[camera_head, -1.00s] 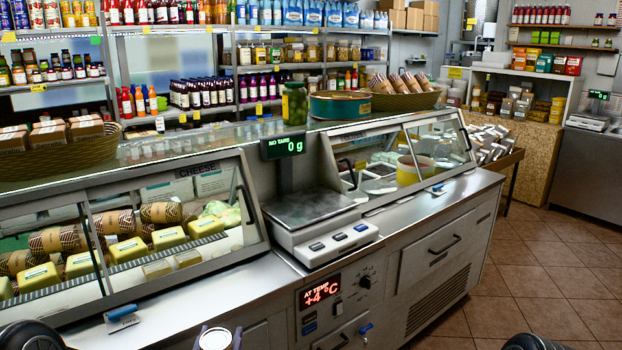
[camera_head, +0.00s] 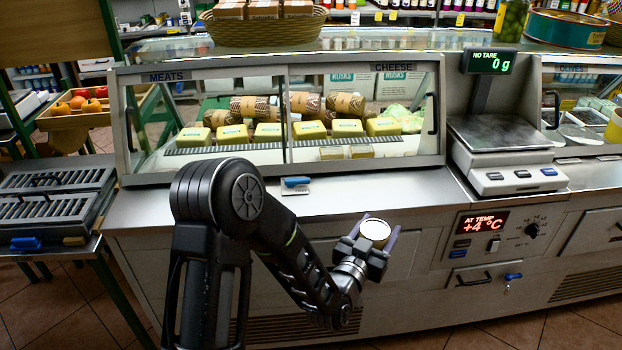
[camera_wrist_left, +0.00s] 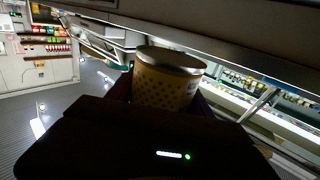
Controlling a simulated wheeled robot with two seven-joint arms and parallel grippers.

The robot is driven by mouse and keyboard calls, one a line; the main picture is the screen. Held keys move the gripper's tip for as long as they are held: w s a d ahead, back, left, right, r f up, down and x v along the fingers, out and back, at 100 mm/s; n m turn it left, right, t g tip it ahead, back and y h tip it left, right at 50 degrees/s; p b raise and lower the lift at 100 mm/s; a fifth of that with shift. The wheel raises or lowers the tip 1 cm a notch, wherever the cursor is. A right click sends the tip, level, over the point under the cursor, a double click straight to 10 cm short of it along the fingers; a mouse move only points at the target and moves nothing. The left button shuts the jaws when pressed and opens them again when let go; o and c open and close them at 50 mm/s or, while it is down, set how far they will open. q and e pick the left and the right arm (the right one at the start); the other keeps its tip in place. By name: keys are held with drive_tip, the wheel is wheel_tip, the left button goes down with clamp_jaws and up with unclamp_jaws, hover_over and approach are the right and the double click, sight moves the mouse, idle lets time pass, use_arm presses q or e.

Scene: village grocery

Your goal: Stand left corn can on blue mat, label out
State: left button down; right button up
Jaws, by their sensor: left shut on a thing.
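My left gripper (camera_head: 377,236) is shut on a can (camera_head: 374,231) and holds it in front of the cheese counter, near the steel front ledge. In the head view mainly the can's pale round lid shows. In the left wrist view the can (camera_wrist_left: 166,82) is yellowish with a dotted pattern and a metal lid, held between the fingers. Only the edge of other print shows on its right side, so I cannot tell where its label faces. I see no blue mat and no other corn can. My right gripper is not in view.
A scale (camera_head: 500,145) stands to the right. Slotted steel trays (camera_head: 52,195) lie on a table at the left. Glass (camera_head: 215,110) closes the cheese case.

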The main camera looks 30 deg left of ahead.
use_arm(q)
drive_tip(key=w+a+r+n+g+y+b, duration=0.1)
drive_tip(key=a+r+n+y, duration=0.2)
drive_tip(key=a, duration=0.7)
drive_tip(key=w+a+r+n+g+y+b, duration=0.2)
drive_tip(key=a+r+n+y, duration=0.1)
drive_tip(key=a, duration=0.8)
drive_tip(key=w+a+r+n+g+y+b, duration=0.1)
drive_tip(key=a+r+n+g+y+b, duration=0.1)
drive_tip(key=a+y, duration=0.4)
drive_tip(key=a+r+n, duration=0.1)
drive_tip(key=a+r, duration=0.1)
drive_tip(key=a, duration=0.2)
drive_tip(key=shift+w+a+r+y, duration=0.2)
drive_tip(key=shift+w+r+y, duration=0.05)
drive_tip(key=shift+w+y, duration=0.15)
drive_tip(key=shift+s, duration=0.1)
drive_tip(key=shift+f, duration=2.55)
drive_tip(key=shift+f+b, duration=0.3)
drive_tip(key=shift+f, duration=1.95)
